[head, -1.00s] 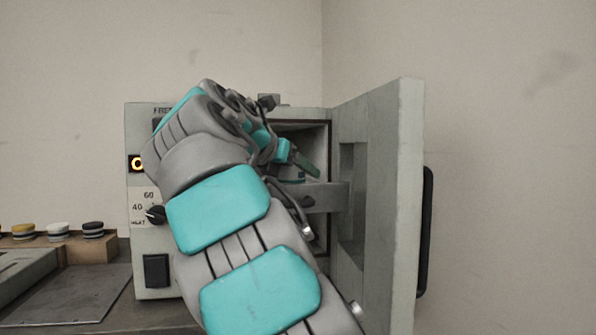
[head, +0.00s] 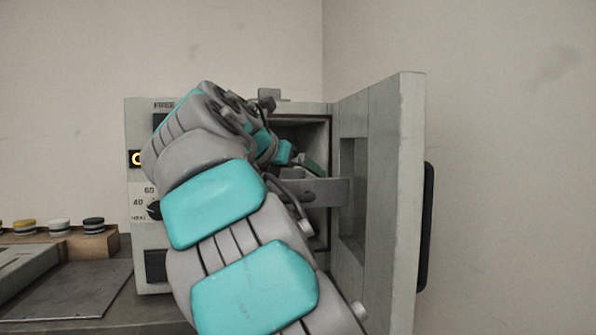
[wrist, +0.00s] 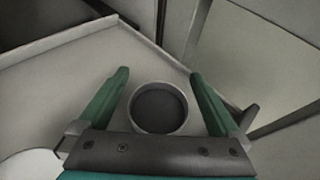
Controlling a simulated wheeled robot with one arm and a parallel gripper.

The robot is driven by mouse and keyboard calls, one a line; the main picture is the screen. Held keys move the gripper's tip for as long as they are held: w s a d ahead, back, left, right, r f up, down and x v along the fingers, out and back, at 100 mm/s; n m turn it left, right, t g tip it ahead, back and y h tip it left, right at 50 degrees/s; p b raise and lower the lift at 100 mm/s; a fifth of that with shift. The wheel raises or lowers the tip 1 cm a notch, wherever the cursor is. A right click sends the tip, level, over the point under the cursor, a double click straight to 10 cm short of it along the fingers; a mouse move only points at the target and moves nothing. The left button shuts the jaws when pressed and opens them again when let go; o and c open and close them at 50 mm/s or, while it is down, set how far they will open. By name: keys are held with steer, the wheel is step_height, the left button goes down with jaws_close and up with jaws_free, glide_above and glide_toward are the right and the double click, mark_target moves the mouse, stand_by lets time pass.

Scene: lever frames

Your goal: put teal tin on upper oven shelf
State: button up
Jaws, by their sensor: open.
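My gripper (wrist: 158,73) is open, with its two green fingers on either side of a round tin (wrist: 159,121) in the wrist view. The tin stands upright with a grey rim and a dark inside; its outer colour is hard to tell there. There is a gap between it and each finger. It rests on a pale, flat shelf (wrist: 75,85) with a raised edge. In the head view my gripper (head: 313,166) is inside the open oven (head: 141,225), just above a grey shelf (head: 326,191). My arm hides much of the opening, and I cannot make out the tin there.
The oven door (head: 394,200) stands open on the right, close to my arm. Several coloured pucks lie on a wooden block (head: 92,247) at the left. A pale rounded thing (wrist: 25,166) shows at the wrist view's lower left corner.

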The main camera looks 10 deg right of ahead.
steer(key=shift+r, duration=0.15)
steer(key=shift+r, duration=0.3)
steer(key=v, duration=0.9)
steer(key=shift+a+r, duration=0.25)
steer(key=shift+v, duration=1.3)
steer(key=shift+s+d, duration=0.1)
steer(key=shift+s, duration=0.05)
